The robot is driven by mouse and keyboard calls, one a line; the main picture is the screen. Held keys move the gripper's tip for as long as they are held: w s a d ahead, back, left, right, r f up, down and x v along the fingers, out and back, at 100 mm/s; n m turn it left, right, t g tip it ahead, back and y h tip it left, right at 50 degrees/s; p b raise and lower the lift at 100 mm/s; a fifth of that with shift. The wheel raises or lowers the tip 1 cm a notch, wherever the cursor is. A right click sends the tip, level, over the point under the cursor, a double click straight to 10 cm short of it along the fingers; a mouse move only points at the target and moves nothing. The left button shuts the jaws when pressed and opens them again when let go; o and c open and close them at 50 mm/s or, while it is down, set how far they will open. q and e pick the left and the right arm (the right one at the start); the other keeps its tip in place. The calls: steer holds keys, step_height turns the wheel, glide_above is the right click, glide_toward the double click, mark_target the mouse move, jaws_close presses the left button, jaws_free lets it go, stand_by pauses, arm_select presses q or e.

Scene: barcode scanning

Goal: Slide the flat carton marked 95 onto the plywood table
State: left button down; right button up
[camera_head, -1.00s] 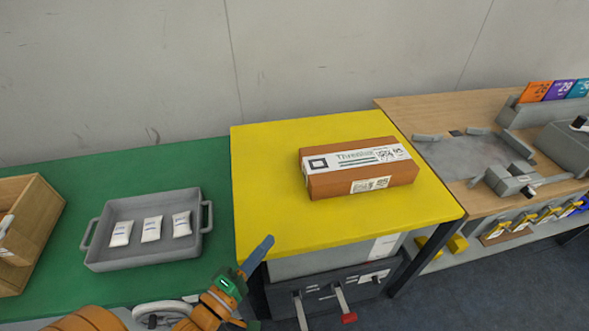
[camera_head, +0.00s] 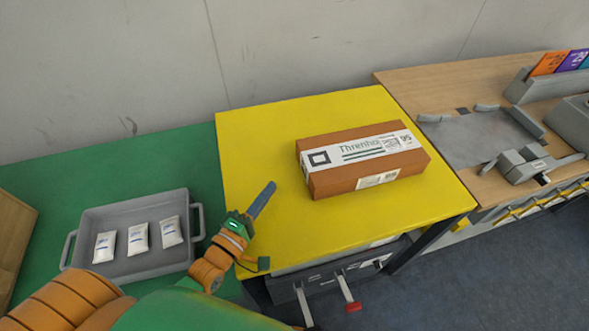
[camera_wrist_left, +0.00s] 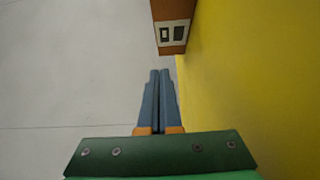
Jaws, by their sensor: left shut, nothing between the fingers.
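The flat carton (camera_head: 345,181), brown with a white printed label marked 95, lies on the yellow table (camera_head: 300,235). Its end also shows at the top of the left wrist view (camera_wrist_left: 172,12). The plywood table (camera_head: 420,85) adjoins the yellow one on the right. My left gripper (camera_head: 271,186) is shut and empty, a short way left of the carton and apart from it. Its closed blue fingers also show in the left wrist view (camera_wrist_left: 160,75), pointing toward the carton's end. My right gripper is not in view.
A grey tray (camera_head: 72,250) with three white packets stands on the green table (camera_head: 150,160) at left. On the plywood table are a grey plate (camera_head: 470,138), a clamp-like grey device (camera_head: 522,165) and coloured cards (camera_head: 550,63). The yellow table right of the carton is clear.

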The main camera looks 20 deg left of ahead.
mark_target(303, 162)
arm_select(q)
steer(key=x, duration=0.6)
steer(key=shift+w+a+f, duration=0.1)
steer(key=shift+w+d+p, duration=0.15)
steer(key=shift+w+d, duration=0.15)
steer(key=shift+d, duration=0.25)
steer(key=shift+w+d+p, duration=0.15)
steer(key=shift+w+d, duration=0.1)
steer(key=shift+d, duration=0.25)
steer(key=shift+w+d, duration=0.2)
steer(key=shift+d, duration=0.35)
